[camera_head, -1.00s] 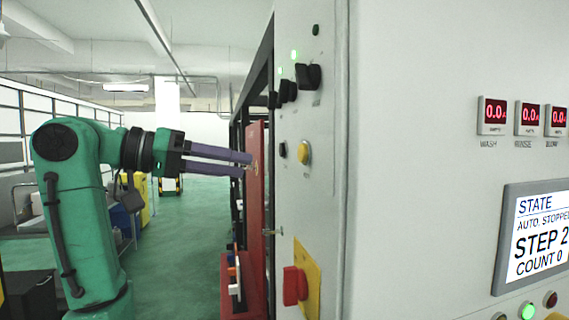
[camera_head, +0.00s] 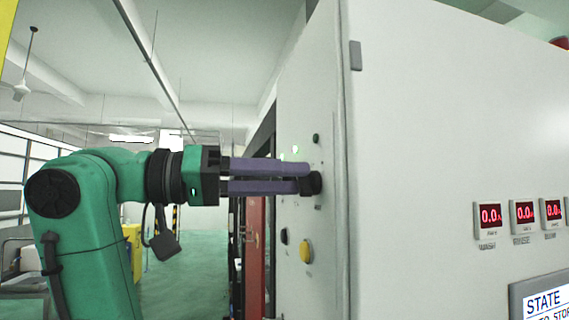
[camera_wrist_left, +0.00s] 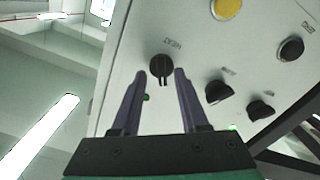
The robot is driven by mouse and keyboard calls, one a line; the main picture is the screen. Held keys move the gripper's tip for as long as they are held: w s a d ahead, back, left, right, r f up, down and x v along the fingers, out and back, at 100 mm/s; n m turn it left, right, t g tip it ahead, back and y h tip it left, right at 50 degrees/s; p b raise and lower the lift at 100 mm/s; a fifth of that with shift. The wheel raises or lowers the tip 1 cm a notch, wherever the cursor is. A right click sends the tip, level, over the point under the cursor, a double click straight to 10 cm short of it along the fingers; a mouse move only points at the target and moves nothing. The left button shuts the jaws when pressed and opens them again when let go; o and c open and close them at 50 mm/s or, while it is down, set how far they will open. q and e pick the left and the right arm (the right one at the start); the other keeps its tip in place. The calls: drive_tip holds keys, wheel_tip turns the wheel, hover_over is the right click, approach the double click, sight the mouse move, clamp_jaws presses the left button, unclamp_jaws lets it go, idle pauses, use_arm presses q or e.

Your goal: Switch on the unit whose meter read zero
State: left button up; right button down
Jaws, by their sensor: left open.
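My left gripper (camera_head: 306,176) reaches from the left to the narrow side panel of the grey cabinet. Its purple fingers are open, one on each side of a black selector knob (camera_head: 315,184). In the left wrist view the fingertips (camera_wrist_left: 160,73) flank this knob (camera_wrist_left: 161,67), with gaps still showing. Two more black selector knobs, a middle one (camera_wrist_left: 222,91) and an end one (camera_wrist_left: 260,109), sit to its right there; their labels are unreadable. On the cabinet front, the WASH meter (camera_head: 488,217), RINSE meter (camera_head: 524,214) and third meter (camera_head: 553,212) appear to read 0.0. My right gripper is not in view.
A yellow button (camera_head: 306,251) and a black button (camera_head: 284,236) sit below the knobs. A small lit green lamp (camera_head: 295,149) is above. A state screen (camera_head: 545,300) is cut off at lower right. A red panel (camera_head: 254,250) stands behind the side panel.

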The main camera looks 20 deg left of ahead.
use_arm(q)
drive_tip(key=shift+w+f, duration=0.1)
drive_tip(key=shift+w, duration=0.15)
clamp_jaws()
drive_tip(key=shift+d, duration=0.1)
